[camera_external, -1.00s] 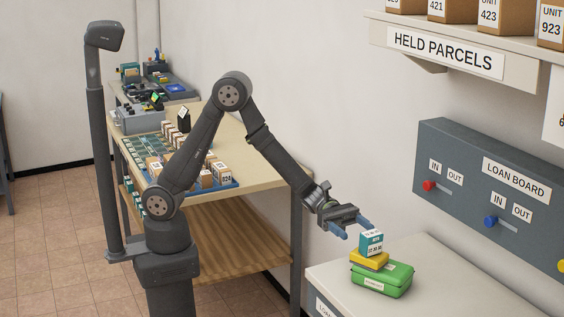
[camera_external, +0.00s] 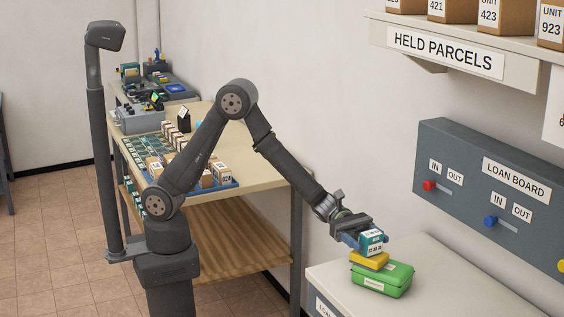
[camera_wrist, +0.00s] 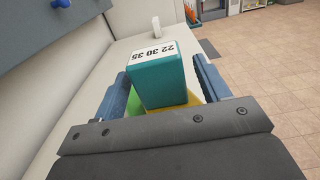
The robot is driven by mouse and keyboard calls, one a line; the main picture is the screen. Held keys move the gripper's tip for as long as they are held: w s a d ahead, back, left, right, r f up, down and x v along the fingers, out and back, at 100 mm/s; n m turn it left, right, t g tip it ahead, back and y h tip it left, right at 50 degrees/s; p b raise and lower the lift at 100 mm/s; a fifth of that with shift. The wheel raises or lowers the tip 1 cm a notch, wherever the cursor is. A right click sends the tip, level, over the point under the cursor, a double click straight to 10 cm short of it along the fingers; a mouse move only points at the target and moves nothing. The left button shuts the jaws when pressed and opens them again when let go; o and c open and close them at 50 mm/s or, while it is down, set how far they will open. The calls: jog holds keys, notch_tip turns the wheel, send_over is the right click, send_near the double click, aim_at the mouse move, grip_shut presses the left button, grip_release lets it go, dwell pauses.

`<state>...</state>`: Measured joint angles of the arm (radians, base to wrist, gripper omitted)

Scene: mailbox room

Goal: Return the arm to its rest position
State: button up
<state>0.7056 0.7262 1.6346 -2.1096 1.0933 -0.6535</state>
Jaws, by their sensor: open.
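My gripper (camera_external: 364,240) is low over the right-hand counter, with its blue fingers on either side of a teal block (camera_external: 373,243) with white number labels. In the wrist view the teal block (camera_wrist: 163,75) stands between the open fingers (camera_wrist: 165,95), with a gap visible on both sides. The block sits on a yellow case (camera_external: 370,260), which lies on a green case (camera_external: 381,280) on the counter. In the wrist view the cases are mostly hidden behind the block and the gripper body.
The counter (camera_external: 450,285) is clear to the right of the stack. The loan board (camera_external: 490,185) with red and blue levers is on the wall behind. The held parcels shelf (camera_external: 455,55) is above. A bench (camera_external: 262,183) with several small boxes stands behind my arm.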

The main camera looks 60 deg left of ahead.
notch_tip(320, 180, up, 4)
jog(key=shift+a+r, duration=0.15)
jog(key=s+d+r, duration=0.1)
jog(key=s+r, duration=0.6)
jog(key=s, duration=0.4)
jog(key=s+d+f+m+g+y, duration=0.1)
jog(key=s+f+m+g+y, duration=0.1)
jog(key=s+f+m+y, duration=0.2)
jog(key=s+d+f+m+g+y, duration=0.1)
jog(key=s+f+m+g+y, duration=0.2)
jog(key=s+m+y, duration=0.5)
jog(key=shift+s+f+y, duration=0.55)
jog(key=shift+s+y, duration=0.95)
jog(key=shift+s, duration=0.2)
